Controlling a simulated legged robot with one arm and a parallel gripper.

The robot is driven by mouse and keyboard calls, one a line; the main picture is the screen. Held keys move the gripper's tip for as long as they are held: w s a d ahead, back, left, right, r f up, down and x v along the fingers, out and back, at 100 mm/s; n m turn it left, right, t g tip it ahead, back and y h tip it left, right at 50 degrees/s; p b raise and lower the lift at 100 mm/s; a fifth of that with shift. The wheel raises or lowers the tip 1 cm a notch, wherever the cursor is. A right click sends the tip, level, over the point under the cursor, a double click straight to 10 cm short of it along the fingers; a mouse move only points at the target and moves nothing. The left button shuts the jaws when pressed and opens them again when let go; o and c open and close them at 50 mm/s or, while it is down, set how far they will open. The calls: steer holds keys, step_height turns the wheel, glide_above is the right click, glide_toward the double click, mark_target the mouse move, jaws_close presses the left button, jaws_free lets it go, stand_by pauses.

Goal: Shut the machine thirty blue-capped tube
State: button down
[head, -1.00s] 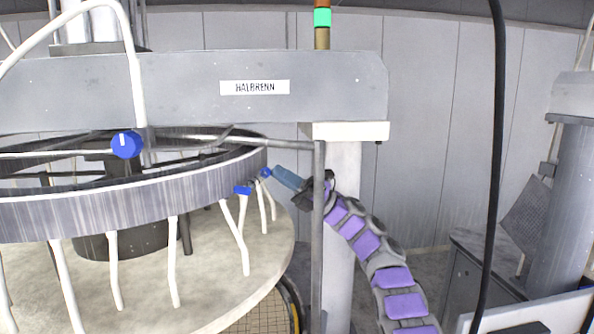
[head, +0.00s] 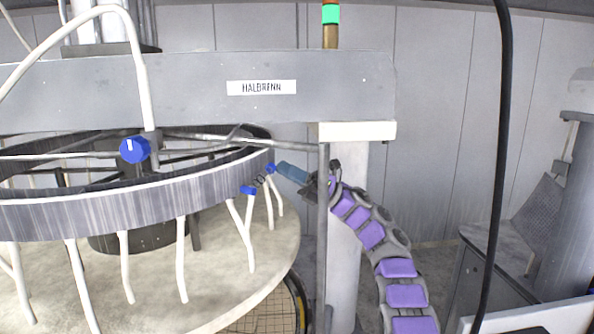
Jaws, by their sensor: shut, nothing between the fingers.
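The machine is a large grey ring (head: 130,198) above a pale round platen (head: 200,285), under a beam labelled HALBRENN (head: 262,88). White tubes hang from the ring. A small blue cap (head: 270,168) sits at the ring's right edge, and a blue lever-like cap (head: 248,190) is just left of and below it. A larger blue knob (head: 135,149) with a white mark is nearer, at the left. My gripper (head: 281,168) is shut and empty, its blue-grey tip beside the small right-edge cap. I cannot tell whether they touch. No machine number is legible.
A black cable (head: 498,150) hangs at the right, near a grey cabinet (head: 475,270).

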steer(key=shift+s+a+n+g+p, duration=0.2)
steer(key=shift+a+n+g+p, duration=0.2)
steer(key=shift+a, duration=0.35)
steer(key=shift+s+r, duration=0.15)
steer(key=shift+r, duration=0.05)
stand_by(0.5)
steer(key=r, duration=0.1)
steer(key=s+a+r, duration=0.1)
steer(key=s+r+b, duration=0.1)
steer(key=r, duration=0.1)
steer(key=shift+a+r, duration=0.1)
steer(key=shift+a, duration=0.15)
stand_by(0.7)
steer(key=shift+d, duration=0.2)
stand_by(0.4)
